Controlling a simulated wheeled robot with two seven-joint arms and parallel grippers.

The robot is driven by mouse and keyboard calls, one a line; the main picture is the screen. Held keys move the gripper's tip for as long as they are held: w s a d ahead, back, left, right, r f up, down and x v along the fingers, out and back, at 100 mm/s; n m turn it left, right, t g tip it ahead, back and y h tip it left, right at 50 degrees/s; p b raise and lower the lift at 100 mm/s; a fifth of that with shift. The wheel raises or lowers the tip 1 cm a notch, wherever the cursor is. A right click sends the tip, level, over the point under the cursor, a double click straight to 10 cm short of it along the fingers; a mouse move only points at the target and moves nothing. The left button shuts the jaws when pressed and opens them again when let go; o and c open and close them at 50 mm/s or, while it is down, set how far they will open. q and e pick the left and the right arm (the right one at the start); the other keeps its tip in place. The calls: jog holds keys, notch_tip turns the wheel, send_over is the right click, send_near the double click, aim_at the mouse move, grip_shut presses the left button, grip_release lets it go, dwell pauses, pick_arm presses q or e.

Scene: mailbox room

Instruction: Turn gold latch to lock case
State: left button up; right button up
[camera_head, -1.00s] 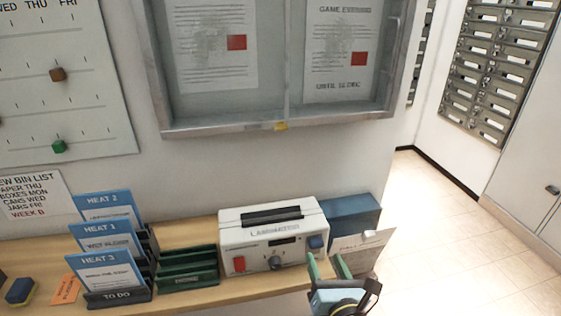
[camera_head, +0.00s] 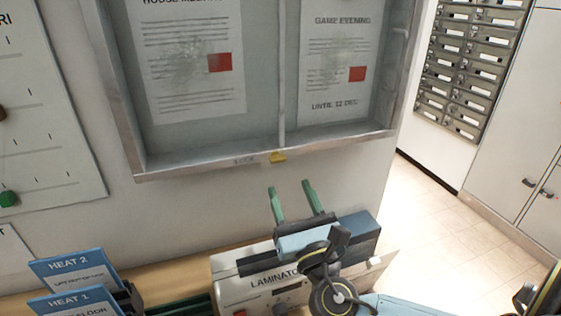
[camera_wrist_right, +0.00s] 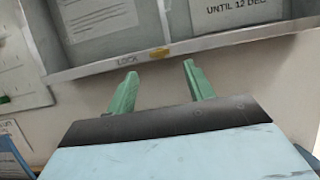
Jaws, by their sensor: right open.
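The gold latch (camera_head: 278,156) sits on the bottom frame of the wall-mounted glass case (camera_head: 205,163), just right of the LOCK label (camera_head: 245,160). My right gripper (camera_head: 290,187) is below the latch, with its two green fingers apart, empty and pointing up toward the frame. In the right wrist view the latch (camera_wrist_right: 158,53) lies ahead, between and beyond the fingertips (camera_wrist_right: 160,68), and is not touched. The latch looks roughly lengthwise along the frame there.
Blue HEAT cards (camera_head: 72,272) stand at the left. The wall between case and laminator is clear.

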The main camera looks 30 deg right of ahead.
aim_at(273, 157)
jog(key=p+x, duration=0.1)
jog(key=x, duration=0.5)
jog(key=shift+w, duration=0.4)
jog(key=shift+d, duration=0.1)
jog(key=c, duration=1)
pick_arm(q)
jog(key=shift+w+r, duration=0.85)
jog(key=shift+w, duration=0.15)
